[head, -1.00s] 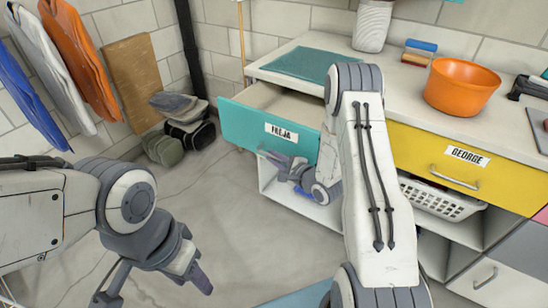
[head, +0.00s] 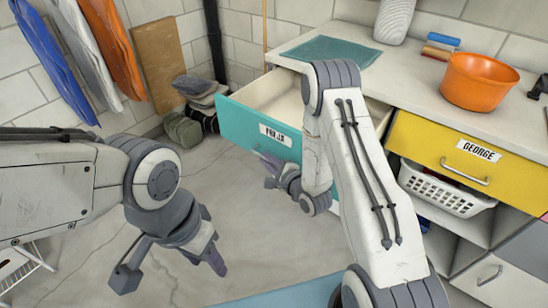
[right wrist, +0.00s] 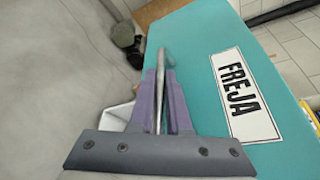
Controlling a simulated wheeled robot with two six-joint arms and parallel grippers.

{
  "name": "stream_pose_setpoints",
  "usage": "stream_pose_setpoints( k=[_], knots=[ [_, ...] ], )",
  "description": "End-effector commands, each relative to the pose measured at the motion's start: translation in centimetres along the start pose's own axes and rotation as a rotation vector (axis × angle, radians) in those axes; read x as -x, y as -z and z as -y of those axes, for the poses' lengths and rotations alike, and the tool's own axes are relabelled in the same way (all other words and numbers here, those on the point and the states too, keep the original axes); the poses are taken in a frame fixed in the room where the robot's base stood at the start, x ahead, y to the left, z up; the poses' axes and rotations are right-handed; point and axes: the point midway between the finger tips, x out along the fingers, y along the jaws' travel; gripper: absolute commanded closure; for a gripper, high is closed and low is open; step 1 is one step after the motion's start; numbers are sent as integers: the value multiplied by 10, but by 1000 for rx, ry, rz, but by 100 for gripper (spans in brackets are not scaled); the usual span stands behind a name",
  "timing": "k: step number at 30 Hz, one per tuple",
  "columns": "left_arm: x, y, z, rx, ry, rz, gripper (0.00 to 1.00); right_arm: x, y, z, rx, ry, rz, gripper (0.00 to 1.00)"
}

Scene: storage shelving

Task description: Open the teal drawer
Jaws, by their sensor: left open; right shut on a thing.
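The teal drawer (head: 235,118), labelled FREJA, stands pulled out well from the white cabinet; its pale inside shows in the head view and looks empty where visible. My right gripper (head: 268,166) is at the drawer's front. In the right wrist view, its purple fingers (right wrist: 160,78) are shut on the metal handle (right wrist: 159,95), beside the teal front (right wrist: 205,60) and the FREJA label (right wrist: 243,95). My right arm hides the drawer's right part in the head view. My left gripper (head: 172,270) is open and empty, low over the floor, apart from the drawer.
The counter holds a teal mat (head: 330,50), an orange bowl (head: 480,82) and a white ribbed vase (head: 394,20). A yellow GEORGE drawer (head: 450,160) is shut, above a white basket (head: 445,192). Shoes (head: 184,130) lie by the wall. Floor (head: 225,210) before the drawer is clear.

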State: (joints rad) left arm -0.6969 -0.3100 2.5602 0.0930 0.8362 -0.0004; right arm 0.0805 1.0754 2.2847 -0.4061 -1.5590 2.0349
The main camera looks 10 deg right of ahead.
Motion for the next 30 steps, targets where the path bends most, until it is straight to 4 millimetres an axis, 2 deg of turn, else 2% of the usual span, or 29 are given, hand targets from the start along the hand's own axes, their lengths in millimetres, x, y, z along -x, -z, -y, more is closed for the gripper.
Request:
stream_pose_setpoints(
  k=[5, 6, 7, 8, 16, 20, 23, 30],
  knots=[
    [0, 0, 0, 0, 0, 0, 50, 0, 1, -2, -3, -4, -6, 100],
    [0, 0, 0, 0, 0, 0, 50, 0, 1, -1, -3, -3, -6, 70],
    [0, 0, 0, 0, 0, 0, 50, 0, 1, -1, -3, -3, -6, 58],
    [0, 0, 0, 0, 0, 0, 50, 0, 1, -1, -3, -3, -6, 55],
    [0, 0, 0, 0, 0, 0, 50, 0, 1, 0, -2, -1, -4, 55],
    [0, 0, 0, 0, 0, 0, 50, 7, 2, 0, -3, -1, -6, 55],
    [0, 0, 0, 0, 0, 0, 50, 23, 3, 0, -5, -1, -10, 55],
    [-1, 0, 0, 0, 0, 0, 50, 73, 3, -1, -7, -2, -12, 55]
  ],
)
